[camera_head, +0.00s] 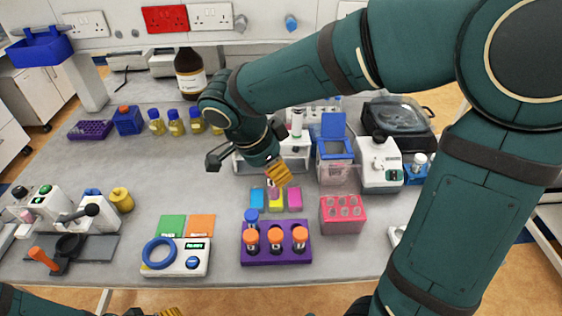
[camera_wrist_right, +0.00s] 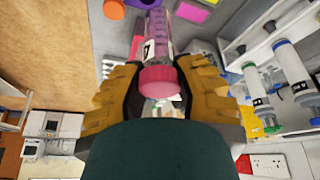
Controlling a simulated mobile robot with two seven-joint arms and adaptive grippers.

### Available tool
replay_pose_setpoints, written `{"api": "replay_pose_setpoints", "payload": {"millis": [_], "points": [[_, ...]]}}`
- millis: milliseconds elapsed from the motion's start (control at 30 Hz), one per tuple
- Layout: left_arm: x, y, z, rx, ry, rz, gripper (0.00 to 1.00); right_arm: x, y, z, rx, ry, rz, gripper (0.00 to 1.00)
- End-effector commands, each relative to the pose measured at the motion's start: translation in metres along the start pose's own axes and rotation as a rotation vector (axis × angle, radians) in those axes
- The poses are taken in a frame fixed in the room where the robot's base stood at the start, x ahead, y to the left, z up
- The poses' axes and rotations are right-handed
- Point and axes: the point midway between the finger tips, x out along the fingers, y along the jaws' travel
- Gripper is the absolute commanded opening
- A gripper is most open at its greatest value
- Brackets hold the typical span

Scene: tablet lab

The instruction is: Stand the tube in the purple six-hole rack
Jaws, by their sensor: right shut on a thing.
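The purple rack (camera_head: 262,258) stands near the front middle of the table. Several capped tubes stand in it: orange caps along the front row and a blue cap (camera_head: 251,215) at the back left. My right gripper (camera_head: 276,178) is above the table behind the rack, shut on a tube. In the right wrist view that tube has a pink cap (camera_wrist_right: 159,82) and a clear body with a label and pinkish contents (camera_wrist_right: 157,32), between my yellow fingers (camera_wrist_right: 160,95). In the head view the tube is mostly hidden. Only a yellow bit of my left gripper (camera_head: 170,312) shows at the bottom edge.
A pink rack (camera_head: 343,222) stands just right of the purple one. A white device with a blue ring (camera_head: 185,259) is to its left. Coloured sticky notes (camera_head: 275,201) lie behind it. A white rack of tubes and a blue-lidded box (camera_head: 335,145) stand farther back.

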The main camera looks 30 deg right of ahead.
Motion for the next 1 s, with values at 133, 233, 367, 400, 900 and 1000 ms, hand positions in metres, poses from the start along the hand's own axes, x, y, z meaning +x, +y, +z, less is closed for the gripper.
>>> {"api": "replay_pose_setpoints", "payload": {"millis": [133,233,367,400,900,1000], "points": [[0.006,-0.002,0.003,0.002,-0.005,0.001,0.60,0.010,0.000,0.004,-0.001,0.001,0.001,0.00],[0.009,-0.003,0.004,0.003,-0.008,0.001,0.60,0.016,-0.001,0.006,0.000,0.000,0.000,0.00],[0.009,-0.003,0.004,0.003,-0.009,0.001,0.60,0.017,-0.001,0.006,0.000,0.000,0.000,0.00],[0.008,-0.003,0.004,0.003,-0.009,0.001,0.60,0.017,-0.001,0.006,0.000,0.000,0.000,0.00],[0.040,-0.015,0.008,0.002,-0.009,0.001,0.60,0.047,-0.002,0.019,0.000,0.000,0.000,0.00],[0.050,-0.019,0.010,0.002,-0.009,0.001,0.60,0.058,-0.002,0.023,0.000,0.000,0.000,0.00]]}}
